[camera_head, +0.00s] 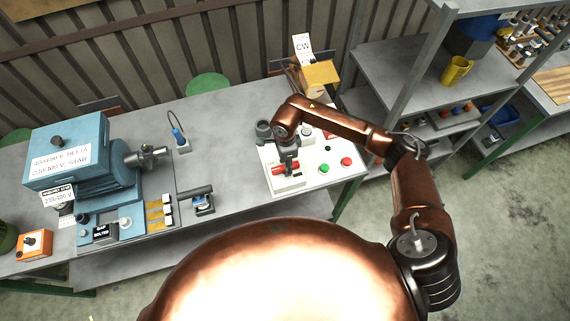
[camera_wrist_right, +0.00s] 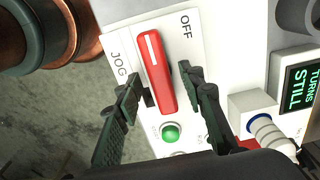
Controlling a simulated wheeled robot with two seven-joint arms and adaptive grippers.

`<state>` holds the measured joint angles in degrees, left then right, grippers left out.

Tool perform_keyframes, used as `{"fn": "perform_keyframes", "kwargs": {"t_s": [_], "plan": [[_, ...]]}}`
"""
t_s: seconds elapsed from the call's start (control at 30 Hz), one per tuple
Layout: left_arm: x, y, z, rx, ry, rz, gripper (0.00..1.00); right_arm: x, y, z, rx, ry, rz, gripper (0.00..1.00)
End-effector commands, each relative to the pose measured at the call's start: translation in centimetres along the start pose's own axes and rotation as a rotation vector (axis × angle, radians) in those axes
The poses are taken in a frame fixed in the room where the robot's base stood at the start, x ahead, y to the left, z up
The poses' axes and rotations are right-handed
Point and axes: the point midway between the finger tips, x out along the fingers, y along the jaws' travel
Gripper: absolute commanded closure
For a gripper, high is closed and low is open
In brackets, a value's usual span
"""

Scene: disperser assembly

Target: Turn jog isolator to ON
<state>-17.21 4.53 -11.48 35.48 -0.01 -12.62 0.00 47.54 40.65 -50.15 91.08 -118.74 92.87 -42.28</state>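The jog isolator is a red bar handle (camera_head: 284,169) on a white panel at the front of the bench. In the right wrist view the red handle (camera_wrist_right: 155,72) has a white line at its upper end, which points up and slightly left. "JOG" is printed left of it and "OFF" at its upper right; no "ON" mark is readable. My right gripper (camera_head: 288,158) is over the handle. In the wrist view its fingers (camera_wrist_right: 162,85) stand apart on either side of the handle's lower part, with a gap on the right; contact on the left is unclear. My left gripper is not in view.
A green lamp or button (camera_wrist_right: 169,133) sits just below the handle. A display reading "TURNS STILL" (camera_wrist_right: 299,88) and a white-and-blue knob (camera_wrist_right: 266,128) are to the right. Red (camera_head: 346,161) and green (camera_head: 323,168) buttons share the panel. A blue motor unit (camera_head: 70,155) stands left.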

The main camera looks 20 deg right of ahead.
Motion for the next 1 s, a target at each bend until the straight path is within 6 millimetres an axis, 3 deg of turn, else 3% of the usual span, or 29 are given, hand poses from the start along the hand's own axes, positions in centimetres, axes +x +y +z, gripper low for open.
{"fn": "perform_keyframes", "kwargs": {"t_s": [0.33,0.83,1.0], "plan": [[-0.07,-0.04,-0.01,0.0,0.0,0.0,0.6,0.5,0.0,0.0,0.001,-0.001,0.0,0.64],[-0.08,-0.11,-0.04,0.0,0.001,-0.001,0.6,0.47,0.01,0.0,0.001,-0.001,0.0,0.98],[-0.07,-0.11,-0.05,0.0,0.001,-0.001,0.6,0.47,0.01,0.0,0.001,-0.001,0.0,1.0]]}}
